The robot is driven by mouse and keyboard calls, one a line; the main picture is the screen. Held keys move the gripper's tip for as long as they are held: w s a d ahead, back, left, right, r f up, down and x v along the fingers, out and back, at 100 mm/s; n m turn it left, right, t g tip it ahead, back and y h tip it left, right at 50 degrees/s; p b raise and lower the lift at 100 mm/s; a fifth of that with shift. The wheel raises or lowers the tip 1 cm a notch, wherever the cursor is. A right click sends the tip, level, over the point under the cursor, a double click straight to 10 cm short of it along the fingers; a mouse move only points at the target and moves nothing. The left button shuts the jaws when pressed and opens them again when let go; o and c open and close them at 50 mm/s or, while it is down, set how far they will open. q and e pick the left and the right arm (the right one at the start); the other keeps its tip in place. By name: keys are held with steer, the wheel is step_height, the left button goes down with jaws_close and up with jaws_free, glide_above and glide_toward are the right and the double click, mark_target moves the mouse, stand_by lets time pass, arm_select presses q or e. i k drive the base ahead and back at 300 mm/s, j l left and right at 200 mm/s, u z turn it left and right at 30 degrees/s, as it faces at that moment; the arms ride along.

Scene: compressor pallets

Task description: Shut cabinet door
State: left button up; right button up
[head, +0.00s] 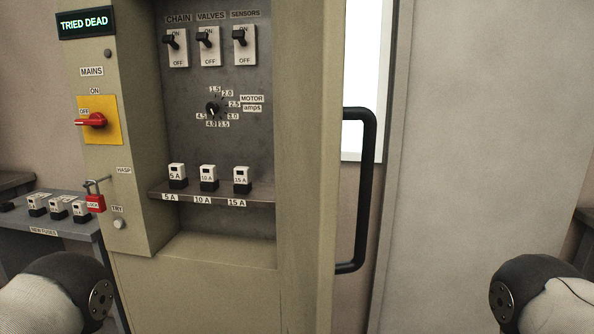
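The beige cabinet (200,290) stands open at left and centre, its switches and fuses showing. Its door (308,150) appears as a narrow upright beige panel on the right of the opening, standing out towards me, seen nearly edge-on. A black bar handle (369,190) sticks out to the right from the door's outer side. Neither gripper is in view. Only rounded parts of my arms show in the lower left and lower right corners, away from the door.
Fuses (208,178) stand on a shelf inside the cabinet. A side table (60,222) with spare fuses is at left. A pale grey panel (490,150) stands right of the handle.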

mark_target(308, 43)
steer(key=i+l+u, duration=0.25)
steer(key=l+u, duration=0.2)
steer(key=i+l+u, duration=0.25)
steer(key=l, duration=0.15)
steer(key=k+l+u, duration=0.2)
steer(key=k, duration=0.15)
